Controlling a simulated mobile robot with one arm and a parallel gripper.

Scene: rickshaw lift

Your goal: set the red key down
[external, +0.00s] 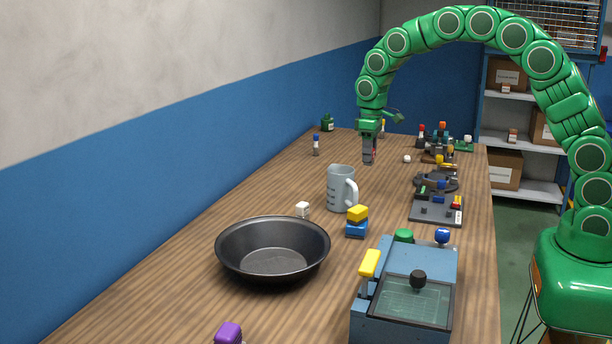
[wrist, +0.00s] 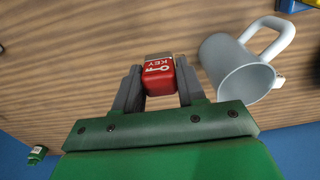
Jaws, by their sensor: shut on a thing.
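The red key (wrist: 159,79) is a small red block with a white key symbol and the word KEY. It sits between the two grey fingers of my gripper (wrist: 159,88) in the wrist view, and the gripper is shut on it. In the external view my gripper (external: 369,152) points down over the far half of the wooden table (external: 285,192). The gripper appears to be above the tabletop; the exact height of the key is hard to tell.
A grey mug (external: 340,190) stands nearer the camera than the gripper and shows close by in the wrist view (wrist: 236,70). A black pan (external: 272,249), stacked yellow and blue blocks (external: 357,222) and a blue machine (external: 405,300) are nearer. Devices (external: 437,208) line the right edge.

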